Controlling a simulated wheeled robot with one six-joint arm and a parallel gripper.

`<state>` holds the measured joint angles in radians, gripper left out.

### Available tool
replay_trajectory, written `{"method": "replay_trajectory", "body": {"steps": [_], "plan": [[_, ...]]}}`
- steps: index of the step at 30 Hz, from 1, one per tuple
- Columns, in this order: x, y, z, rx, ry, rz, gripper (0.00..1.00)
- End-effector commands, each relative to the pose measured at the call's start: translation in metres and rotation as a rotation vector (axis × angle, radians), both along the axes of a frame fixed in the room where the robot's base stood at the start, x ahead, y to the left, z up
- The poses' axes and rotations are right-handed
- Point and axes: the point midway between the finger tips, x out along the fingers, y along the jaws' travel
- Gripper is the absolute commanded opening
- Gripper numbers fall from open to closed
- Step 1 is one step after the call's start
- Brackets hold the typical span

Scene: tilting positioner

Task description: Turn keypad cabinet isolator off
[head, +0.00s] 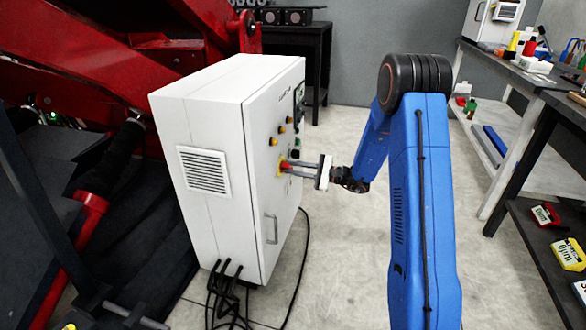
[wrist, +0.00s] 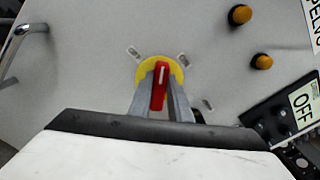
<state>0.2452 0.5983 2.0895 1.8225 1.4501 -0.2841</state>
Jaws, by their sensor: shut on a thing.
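The keypad cabinet (head: 225,130) is a white upright box with a door on its right face. Its isolator is a red handle (wrist: 159,86) on a round yellow plate (wrist: 174,68); in the head view the red handle (head: 286,166) is partly covered by the fingers. My gripper (wrist: 160,88) is shut on the red handle, one grey finger on each side. In the head view my gripper (head: 290,167) reaches the door from the right. In the wrist view the handle stands almost upright in the picture, and small pale labels surround the plate, too small to read.
Amber buttons (wrist: 262,64) sit beside the isolator. A dark keypad panel (wrist: 268,118) carries a sign (wrist: 303,105) reading OFF. A door handle (head: 271,229) is low on the door. Black cables (head: 226,290) run onto the floor. Red machinery (head: 70,60) stands left; a bench (head: 520,75) stands right.

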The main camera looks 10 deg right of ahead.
Motion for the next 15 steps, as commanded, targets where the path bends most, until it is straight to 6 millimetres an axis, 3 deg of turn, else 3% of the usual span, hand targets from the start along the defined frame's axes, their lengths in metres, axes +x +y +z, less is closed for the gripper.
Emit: {"method": "replay_trajectory", "body": {"steps": [15], "plan": [[-0.0035,0.0020,-0.0053,-0.241,-0.417,0.001,0.00]]}}
